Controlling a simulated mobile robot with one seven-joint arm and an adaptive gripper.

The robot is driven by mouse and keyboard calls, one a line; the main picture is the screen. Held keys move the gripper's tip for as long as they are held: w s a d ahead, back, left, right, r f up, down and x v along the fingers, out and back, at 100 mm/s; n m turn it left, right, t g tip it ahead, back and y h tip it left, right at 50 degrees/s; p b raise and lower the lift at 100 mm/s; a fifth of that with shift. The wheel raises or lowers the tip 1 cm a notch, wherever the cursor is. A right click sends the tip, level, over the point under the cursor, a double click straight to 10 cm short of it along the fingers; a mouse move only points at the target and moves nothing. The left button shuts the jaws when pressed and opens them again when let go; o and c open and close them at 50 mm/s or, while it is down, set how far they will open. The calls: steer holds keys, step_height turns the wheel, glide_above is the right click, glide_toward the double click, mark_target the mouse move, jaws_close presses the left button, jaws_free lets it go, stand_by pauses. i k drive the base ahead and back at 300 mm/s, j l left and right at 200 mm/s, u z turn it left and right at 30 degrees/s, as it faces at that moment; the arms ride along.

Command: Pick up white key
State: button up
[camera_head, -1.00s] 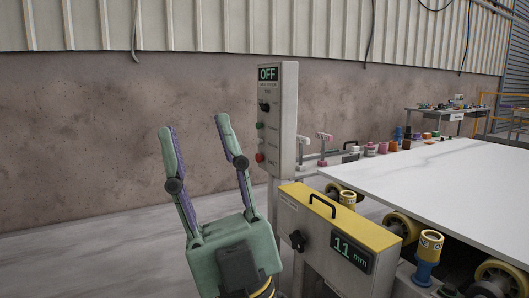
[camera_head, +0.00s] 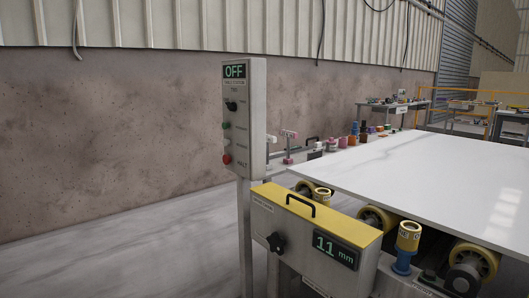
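I cannot make out a white key for certain. Small items stand in a row along the far edge of the white slab (camera_head: 430,170), too small to identify well. Among them are a pink-and-white piece (camera_head: 288,147) beside the control post and a small whitish piece (camera_head: 318,147) to its right. My gripper is out of view.
A grey control post (camera_head: 243,118) reading OFF stands left of the slab. A yellow-topped box (camera_head: 318,238) reading 11 mm sits in front of it, by rollers (camera_head: 470,262). A workbench (camera_head: 393,106) stands farther back. Floor at left is clear.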

mark_target(269, 138)
steer(key=i+j+z, duration=0.3)
steer(key=i+j, duration=0.25)
steer(key=i, duration=0.3)
steer(key=i+j+z, duration=0.35)
steer(key=i+j, duration=0.35)
steer(key=i, duration=0.1)
